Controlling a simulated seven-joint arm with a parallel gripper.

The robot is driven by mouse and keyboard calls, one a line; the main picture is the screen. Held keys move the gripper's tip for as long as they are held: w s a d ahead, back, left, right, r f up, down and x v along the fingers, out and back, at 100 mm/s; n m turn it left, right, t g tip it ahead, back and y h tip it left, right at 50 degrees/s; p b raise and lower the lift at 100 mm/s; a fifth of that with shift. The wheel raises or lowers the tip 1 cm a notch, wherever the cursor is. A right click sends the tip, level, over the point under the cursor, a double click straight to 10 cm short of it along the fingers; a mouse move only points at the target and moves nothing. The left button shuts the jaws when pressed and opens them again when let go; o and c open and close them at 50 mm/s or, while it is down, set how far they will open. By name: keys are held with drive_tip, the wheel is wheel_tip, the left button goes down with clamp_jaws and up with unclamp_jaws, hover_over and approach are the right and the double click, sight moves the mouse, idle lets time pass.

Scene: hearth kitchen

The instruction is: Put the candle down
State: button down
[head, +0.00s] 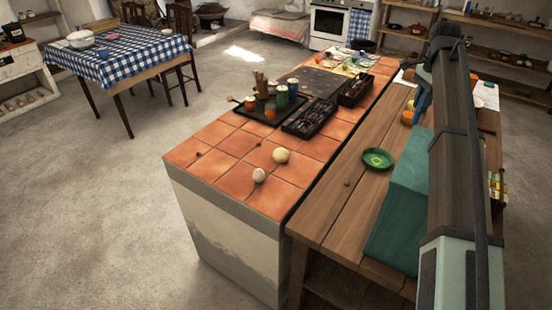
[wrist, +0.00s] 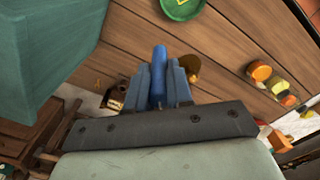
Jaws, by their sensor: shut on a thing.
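A blue candle (wrist: 159,58) stands out between the fingers of my gripper (wrist: 158,75) in the wrist view. My gripper is shut on it, with the fingers on either side of the candle. Wooden planks show behind the candle; I cannot tell how far it is from the wood. In the head view my gripper (head: 424,92) is over the far right part of the wooden counter (head: 335,205). My arm covers much of that area, and the candle cannot be made out clearly there.
A green plate (head: 377,158) and a large teal box (head: 402,190) are on the wooden counter. Orange and yellow jars (wrist: 260,72) stand near my gripper. Dark trays (head: 310,118) and cups sit on the tiled top. Bare planks lie left of the plate.

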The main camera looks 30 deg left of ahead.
drive_tip(key=s+a+n, duration=0.2)
drive_tip(key=s+a, duration=0.1)
drive_tip(key=a, duration=0.7)
drive_tip(key=s+a+n, duration=0.2)
drive_tip(key=s+a, duration=0.1)
drive_tip(key=a, duration=0.7)
drive_tip(key=s+a+n, duration=0.3)
drive_tip(key=a, duration=0.6)
drive_tip(key=s+a+n, duration=0.3)
drive_tip(key=s+a, duration=0.5)
drive_tip(key=a, duration=0.3)
drive_tip(key=s+a+n, duration=0.2)
drive_tip(key=s+a, duration=0.6)
drive_tip(key=a, duration=0.4)
drive_tip(key=shift+d+f, duration=0.2)
drive_tip(key=shift+f, duration=10.6)
drive_tip(key=shift+f, duration=0.2)
drive_tip(key=c, duration=1)
unclamp_jaws()
drive_tip(key=shift+r, duration=0.1)
